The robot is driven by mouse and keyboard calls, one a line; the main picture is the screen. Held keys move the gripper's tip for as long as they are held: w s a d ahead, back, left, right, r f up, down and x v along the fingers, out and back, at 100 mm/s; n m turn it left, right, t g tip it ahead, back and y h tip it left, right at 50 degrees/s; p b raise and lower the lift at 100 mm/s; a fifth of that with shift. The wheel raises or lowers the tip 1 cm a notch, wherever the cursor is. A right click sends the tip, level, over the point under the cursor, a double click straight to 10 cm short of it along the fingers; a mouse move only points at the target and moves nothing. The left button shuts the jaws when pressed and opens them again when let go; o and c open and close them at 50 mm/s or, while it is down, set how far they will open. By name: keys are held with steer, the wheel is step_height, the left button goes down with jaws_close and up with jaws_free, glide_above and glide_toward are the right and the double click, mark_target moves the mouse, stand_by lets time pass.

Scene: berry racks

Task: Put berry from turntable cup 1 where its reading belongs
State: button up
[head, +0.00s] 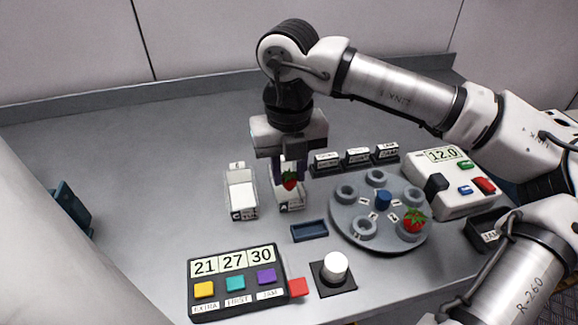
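My gripper (289,172) points down above the white rack marked A (291,205). A red berry (289,181) with a green top sits between its fingertips, and the gripper looks shut on it. I cannot tell whether the berry touches the rack. The grey turntable (345,229) carries several ring cups around a blue hub (383,200). A second red berry (414,221) sits in its right front cup; the other visible cups look empty. The white meter (456,195) at the right reads 12.0.
A white rack marked C (242,193) stands left of A. A dark panel (238,283) shows 21, 27, 30 over buttons labelled EXTRA, FIRST and JAM. A blue tray (309,231), white knob (335,266), black labelled blocks (357,158) and dark JAM bin (484,232) stand around.

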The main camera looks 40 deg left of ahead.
steer(key=shift+f, duration=0.4)
steer(key=o, duration=0.7)
steer(key=shift+c, duration=0.2)
steer(key=shift+r, duration=0.1)
steer(key=shift+r+p, duration=1.75)
steer(key=shift+r, duration=1.2)
